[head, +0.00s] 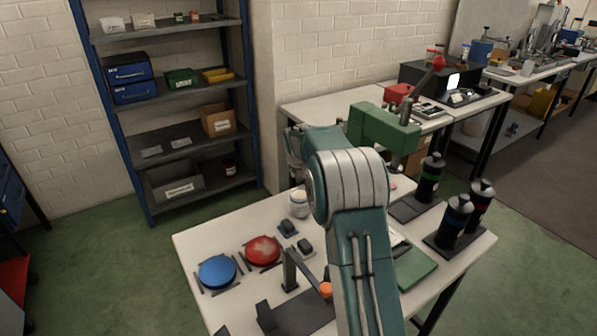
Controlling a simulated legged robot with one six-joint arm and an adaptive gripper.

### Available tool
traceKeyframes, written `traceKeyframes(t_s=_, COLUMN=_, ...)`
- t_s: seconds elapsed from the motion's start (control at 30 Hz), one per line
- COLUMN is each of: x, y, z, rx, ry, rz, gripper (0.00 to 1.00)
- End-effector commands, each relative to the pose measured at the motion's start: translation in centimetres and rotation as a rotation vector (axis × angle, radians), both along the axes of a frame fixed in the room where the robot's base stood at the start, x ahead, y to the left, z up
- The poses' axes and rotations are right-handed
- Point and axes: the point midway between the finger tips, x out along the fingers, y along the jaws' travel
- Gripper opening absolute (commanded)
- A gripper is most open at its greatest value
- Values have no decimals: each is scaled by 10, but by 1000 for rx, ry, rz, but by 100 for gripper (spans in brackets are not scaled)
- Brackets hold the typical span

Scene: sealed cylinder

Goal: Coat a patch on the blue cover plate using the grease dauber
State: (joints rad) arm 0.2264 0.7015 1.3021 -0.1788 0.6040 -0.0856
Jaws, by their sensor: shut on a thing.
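The blue cover plate (217,270) is a round disc lying at the left front of the white table, with thin dark bars beside it. No mark of grease can be made out on it. A whitish jar (299,205) with a pale yellow top, perhaps the grease pot, stands near the table's back edge. My gripper (296,174) is partly hidden behind my arm, above and close to this jar. It is shut, with its fingertips hard to see. The grease dauber cannot be made out clearly, and none lies on the visible tabletop.
A red round plate (262,250) lies beside the blue one. Small dark blocks (288,228) and an orange-knobbed lever (325,290) are near. Black bottles with colored bands (455,218) and a green mat (415,268) are at right.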

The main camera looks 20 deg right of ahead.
Motion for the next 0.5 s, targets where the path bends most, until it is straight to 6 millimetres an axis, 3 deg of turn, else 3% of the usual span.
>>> traceKeyframes(t_s=0.5, x=0, y=0, z=-44, rx=1, ry=3, rz=0, gripper=0)
